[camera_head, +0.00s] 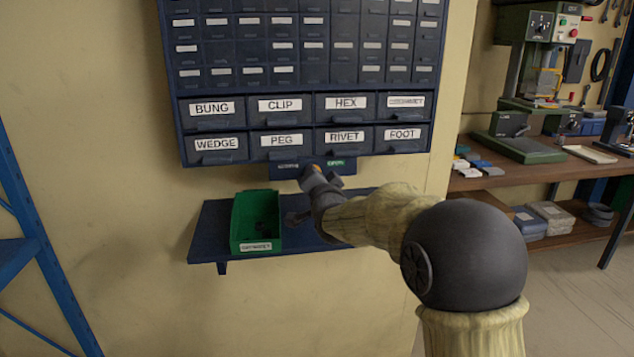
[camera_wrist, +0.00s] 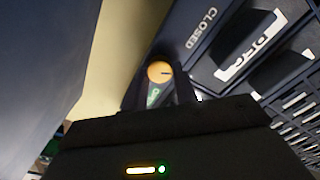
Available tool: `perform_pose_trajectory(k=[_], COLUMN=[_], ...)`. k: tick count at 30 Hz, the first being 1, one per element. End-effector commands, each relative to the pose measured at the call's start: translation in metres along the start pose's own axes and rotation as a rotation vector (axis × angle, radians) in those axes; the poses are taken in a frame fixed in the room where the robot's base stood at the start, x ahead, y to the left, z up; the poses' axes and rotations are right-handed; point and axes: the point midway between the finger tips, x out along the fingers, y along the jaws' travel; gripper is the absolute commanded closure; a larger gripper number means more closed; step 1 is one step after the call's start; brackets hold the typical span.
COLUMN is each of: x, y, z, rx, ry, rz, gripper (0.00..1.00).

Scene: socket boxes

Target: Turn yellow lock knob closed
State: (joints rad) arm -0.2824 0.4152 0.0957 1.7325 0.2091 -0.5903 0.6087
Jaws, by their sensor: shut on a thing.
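The yellow lock knob (camera_wrist: 159,71) is round with a short dark mark that points right in the wrist view. My gripper (camera_wrist: 158,88) is shut on it, with one dark finger on each side. In the head view the knob (camera_head: 314,167) is a small orange spot at my gripper's tip (camera_head: 311,173), on a dark plate under the drawer cabinet. A CLOSED label (camera_wrist: 201,28) lies up and right of the knob in the wrist view. A green label (camera_wrist: 152,96), partly hidden between the fingers, lies below it; the green label (camera_head: 336,162) is right of the knob in the head view.
The drawer cabinet (camera_head: 308,92) has several labelled drawers above the knob. A blue shelf (camera_head: 208,232) below holds a green bin (camera_head: 243,222) with dark parts, left of my gripper. A workbench (camera_head: 470,182) with a drill press (camera_head: 520,110) stands at the right.

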Motion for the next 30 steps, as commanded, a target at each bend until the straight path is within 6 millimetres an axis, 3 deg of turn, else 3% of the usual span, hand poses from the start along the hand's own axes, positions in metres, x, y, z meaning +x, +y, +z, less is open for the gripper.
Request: perform_pose_trajectory(k=[18, 30], x=[-0.0002, -0.0001], y=[0.0011, 0.0010], z=[0.0035, 0.0030], rx=[-0.536, -0.661], ry=[-0.007, -0.007], rz=[0.002, 0.002], gripper=[0.95, 0.95])
